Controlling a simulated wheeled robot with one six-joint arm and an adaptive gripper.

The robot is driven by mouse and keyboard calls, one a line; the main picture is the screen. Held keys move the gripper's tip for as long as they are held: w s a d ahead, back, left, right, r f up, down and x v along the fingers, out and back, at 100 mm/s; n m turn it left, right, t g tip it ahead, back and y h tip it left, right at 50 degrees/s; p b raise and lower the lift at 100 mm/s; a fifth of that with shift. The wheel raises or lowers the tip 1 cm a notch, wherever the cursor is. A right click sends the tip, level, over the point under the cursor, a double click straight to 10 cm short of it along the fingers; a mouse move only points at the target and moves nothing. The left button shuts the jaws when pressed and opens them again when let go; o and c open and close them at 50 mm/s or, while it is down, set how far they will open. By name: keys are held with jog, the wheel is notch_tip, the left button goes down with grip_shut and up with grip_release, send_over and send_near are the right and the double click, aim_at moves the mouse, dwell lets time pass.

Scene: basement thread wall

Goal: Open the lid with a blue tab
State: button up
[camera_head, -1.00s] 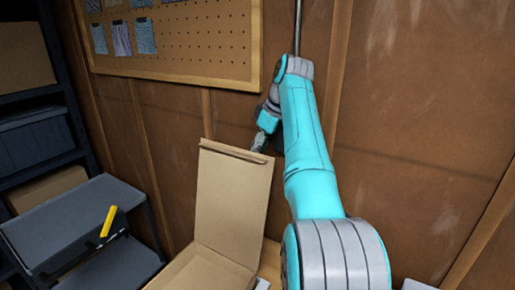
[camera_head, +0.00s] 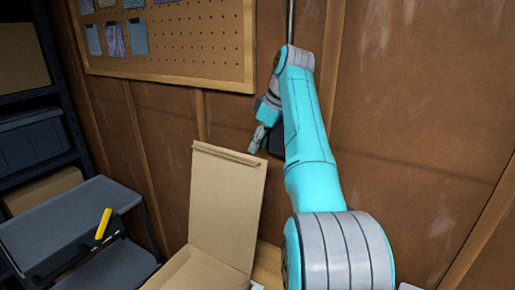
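A brown cardboard box (camera_head: 190,272) stands low in the middle, cut off by the bottom edge of the view. Its lid (camera_head: 227,205) stands up, open, with a narrow folded flap along the top edge. I see no blue tab on the side that shows. My gripper (camera_head: 256,142) is small in the view, pointing down just above and beside the lid's upper right corner. I cannot tell whether it touches the lid. Nothing shows in it, and its fingers are too small to read.
A wooden surface (camera_head: 267,262) shows beside the box. At left are a grey stepped unit (camera_head: 62,226) with a yellow-handled tool (camera_head: 103,224) on it, and a dark shelf with a grey bin (camera_head: 32,142). A pegboard (camera_head: 200,45) hangs on the brown wall behind.

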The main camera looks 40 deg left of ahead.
jog(key=v, duration=1)
jog(key=shift+w, duration=0.1)
jog(key=shift+a, duration=0.15)
